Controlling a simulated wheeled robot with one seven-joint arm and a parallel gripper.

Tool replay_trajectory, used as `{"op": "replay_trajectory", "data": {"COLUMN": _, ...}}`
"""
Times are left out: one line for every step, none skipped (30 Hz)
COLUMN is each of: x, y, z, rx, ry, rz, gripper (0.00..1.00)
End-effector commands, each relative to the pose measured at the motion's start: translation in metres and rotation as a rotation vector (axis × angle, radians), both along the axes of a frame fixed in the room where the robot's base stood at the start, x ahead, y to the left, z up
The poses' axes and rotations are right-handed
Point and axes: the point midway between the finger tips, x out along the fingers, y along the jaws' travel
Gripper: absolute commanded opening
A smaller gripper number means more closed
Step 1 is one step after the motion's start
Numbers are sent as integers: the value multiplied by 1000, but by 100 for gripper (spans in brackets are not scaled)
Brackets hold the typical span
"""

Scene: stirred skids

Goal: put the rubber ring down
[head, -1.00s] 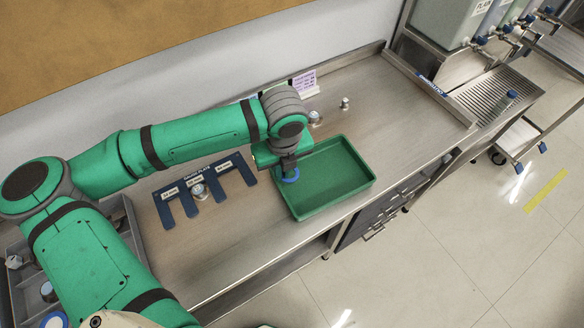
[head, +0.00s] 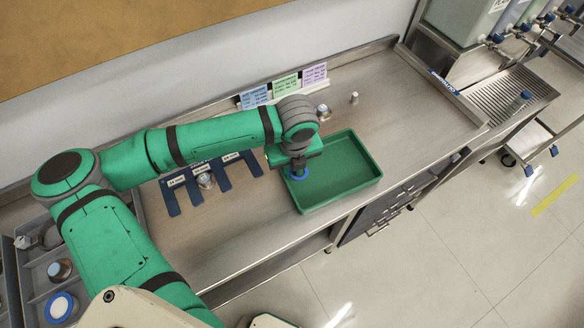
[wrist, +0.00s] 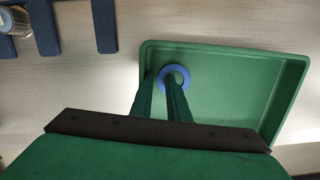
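The rubber ring is a blue ring (head: 299,174) just under my gripper (head: 298,164) in the head view, over the left part of a green tray (head: 345,198). In the wrist view the ring (wrist: 185,76) is at the fingertips of my gripper (wrist: 159,80), with its left rim between them and one finger at its hole. The fingers look closed on that rim. The tray floor lies below; whether the ring touches it I cannot tell.
A blue slotted plate (head: 225,183) with a metal-topped piece lies left of the tray. Label cards (head: 286,83) stand at the wall, with small metal pieces near them. A grey compartment tray (head: 38,285) is at far left. The bench right of the green tray is clear.

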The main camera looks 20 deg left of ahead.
Motion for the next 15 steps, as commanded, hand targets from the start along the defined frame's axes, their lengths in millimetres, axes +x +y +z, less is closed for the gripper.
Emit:
{"op": "replay_trajectory", "data": {"x": 0, "y": 1, "z": 0, "rx": 0, "ry": 0, "rz": 1, "gripper": 15}}
{"op": "replay_trajectory", "data": {"x": 0, "y": 1, "z": 0, "rx": 1, "ry": 1, "rz": 1, "gripper": 15}}
{"op": "replay_trajectory", "data": {"x": 0, "y": 1, "z": 0, "rx": 1, "ry": 1, "rz": 2, "gripper": 15}}
{"op": "replay_trajectory", "data": {"x": 0, "y": 1, "z": 0, "rx": 1, "ry": 1, "rz": 2, "gripper": 15}}
{"op": "replay_trajectory", "data": {"x": 0, "y": 1, "z": 0, "rx": 1, "ry": 1, "rz": 2, "gripper": 15}}
{"op": "replay_trajectory", "data": {"x": 0, "y": 1, "z": 0, "rx": 1, "ry": 1, "rz": 2, "gripper": 15}}
{"op": "replay_trajectory", "data": {"x": 0, "y": 1, "z": 1, "rx": 0, "ry": 0, "rz": 2, "gripper": 15}}
{"op": "replay_trajectory", "data": {"x": 0, "y": 1, "z": 2, "rx": 1, "ry": -1, "rz": 2, "gripper": 15}}
{"op": "replay_trajectory", "data": {"x": 0, "y": 1, "z": 4, "rx": 1, "ry": -1, "rz": 2, "gripper": 15}}
{"op": "replay_trajectory", "data": {"x": 0, "y": 1, "z": 6, "rx": 1, "ry": -1, "rz": 1, "gripper": 15}}
{"op": "replay_trajectory", "data": {"x": 0, "y": 0, "z": 9, "rx": 1, "ry": -1, "rz": 1, "gripper": 15}}
{"op": "replay_trajectory", "data": {"x": -1, "y": 0, "z": 13, "rx": 1, "ry": -1, "rz": 0, "gripper": 15}}
{"op": "replay_trajectory", "data": {"x": -1, "y": -1, "z": 18, "rx": 2, "ry": -2, "rz": 0, "gripper": 15}}
{"op": "replay_trajectory", "data": {"x": -1, "y": -1, "z": 22, "rx": 2, "ry": -2, "rz": -1, "gripper": 15}}
{"op": "replay_trajectory", "data": {"x": -2, "y": -2, "z": 30, "rx": 2, "ry": -3, "rz": -2, "gripper": 15}}
